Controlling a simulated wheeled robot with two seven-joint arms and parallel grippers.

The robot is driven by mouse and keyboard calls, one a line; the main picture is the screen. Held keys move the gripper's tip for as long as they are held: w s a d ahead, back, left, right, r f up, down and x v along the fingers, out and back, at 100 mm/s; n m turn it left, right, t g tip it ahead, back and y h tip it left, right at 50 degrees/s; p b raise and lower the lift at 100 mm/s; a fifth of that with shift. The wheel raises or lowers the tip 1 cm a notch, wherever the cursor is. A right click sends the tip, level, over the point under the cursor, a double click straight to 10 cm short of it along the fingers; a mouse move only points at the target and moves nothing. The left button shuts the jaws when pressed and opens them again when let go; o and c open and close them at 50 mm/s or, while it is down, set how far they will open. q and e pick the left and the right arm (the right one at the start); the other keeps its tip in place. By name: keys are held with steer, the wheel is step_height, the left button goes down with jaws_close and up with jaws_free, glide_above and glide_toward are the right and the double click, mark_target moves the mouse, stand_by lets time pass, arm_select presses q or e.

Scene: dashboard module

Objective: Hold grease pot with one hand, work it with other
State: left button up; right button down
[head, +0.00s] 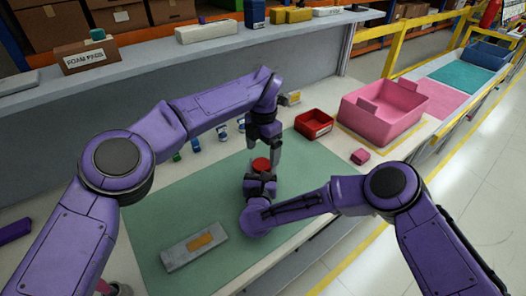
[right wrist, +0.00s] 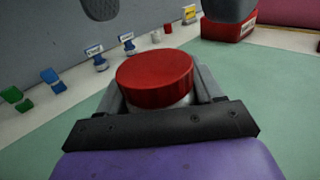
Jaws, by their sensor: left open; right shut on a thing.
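The grease pot has a round red lid (head: 261,164) and stands over the green mat (head: 160,215). In the right wrist view its red lid (right wrist: 155,78) is large, with a pale body just under it. My right gripper (head: 260,181) is shut on the pot's body, one grey finger on each side below the lid. My left gripper (head: 265,147) points down just above the lid and is open. In the right wrist view its two grey fingertips (right wrist: 165,10) are spread apart, above and beyond the lid. The pot's lower part is hidden.
A grey plate with an orange patch (head: 195,247) lies on the mat's near left. A red bin (head: 314,123), a pink tote (head: 384,106) and a small pink block (head: 360,156) sit to the right. Small blue and green items (right wrist: 53,80) line the back.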

arm_select(q)
step_height(320, 180, up, 12)
stand_by(0.6)
steer(key=shift+d, duration=0.1)
arm_select(e)
steer(key=shift+c, duration=0.4)
jaws_free()
steer(key=s+b, duration=0.1)
steer(key=s, duration=0.2)
steer(key=s+b, duration=0.1)
steer(key=s, duration=0.2)
steer(key=s+a+b, duration=0.1)
steer(key=s, duration=0.2)
steer(key=shift+s+f, duration=0.1)
steer(key=shift+s, duration=0.2)
arm_select(q)
steer(key=shift+f, duration=1.5)
arm_select(e)
steer(key=shift+s+d, duration=0.1)
steer(key=shift+s, duration=0.35)
